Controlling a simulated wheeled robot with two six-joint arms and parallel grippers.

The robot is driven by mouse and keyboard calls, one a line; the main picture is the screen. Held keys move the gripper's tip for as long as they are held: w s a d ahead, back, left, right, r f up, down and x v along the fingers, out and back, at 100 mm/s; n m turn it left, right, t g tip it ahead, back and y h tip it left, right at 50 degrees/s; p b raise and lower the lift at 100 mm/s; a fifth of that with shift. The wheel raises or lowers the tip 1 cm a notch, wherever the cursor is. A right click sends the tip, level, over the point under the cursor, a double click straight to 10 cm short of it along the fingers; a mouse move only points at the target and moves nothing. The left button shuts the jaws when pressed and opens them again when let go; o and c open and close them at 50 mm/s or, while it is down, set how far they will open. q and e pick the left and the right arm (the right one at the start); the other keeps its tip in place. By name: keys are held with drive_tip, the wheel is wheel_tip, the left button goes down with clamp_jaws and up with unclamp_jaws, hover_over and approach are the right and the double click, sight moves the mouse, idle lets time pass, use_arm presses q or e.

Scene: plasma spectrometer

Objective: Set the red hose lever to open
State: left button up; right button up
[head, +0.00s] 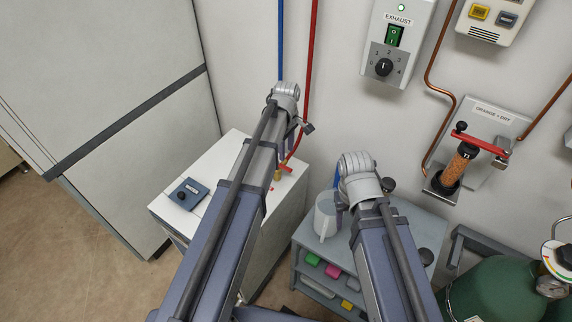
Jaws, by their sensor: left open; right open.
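The red hose (313,60) runs down the wall to a white cabinet (175,207). A small red lever (286,168) sits there by a brass fitting (278,175) on the cabinet top, partly hidden by my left arm; its exact setting is too small to tell. My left gripper (301,131) is open, above and behind the lever and apart from it, mostly hidden by its own wrist. My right gripper (341,208) is open, near a white jug (325,215) to the right of the cabinet, and largely hidden by its wrist.
A blue hose (280,40) hangs left of the red one. A blue control box (187,194) sits on the cabinet. A grey cart (310,244) holds coloured items. Another red lever (480,143) is on a wall dryer panel. A green cylinder (495,290) stands lower right.

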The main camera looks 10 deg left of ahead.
sight(286, 168)
use_arm(q)
drive_tip(key=shift+f+b, duration=3.7)
drive_tip(key=shift+f, duration=0.15)
drive_tip(key=shift+c, duration=0.3)
clamp_jaws()
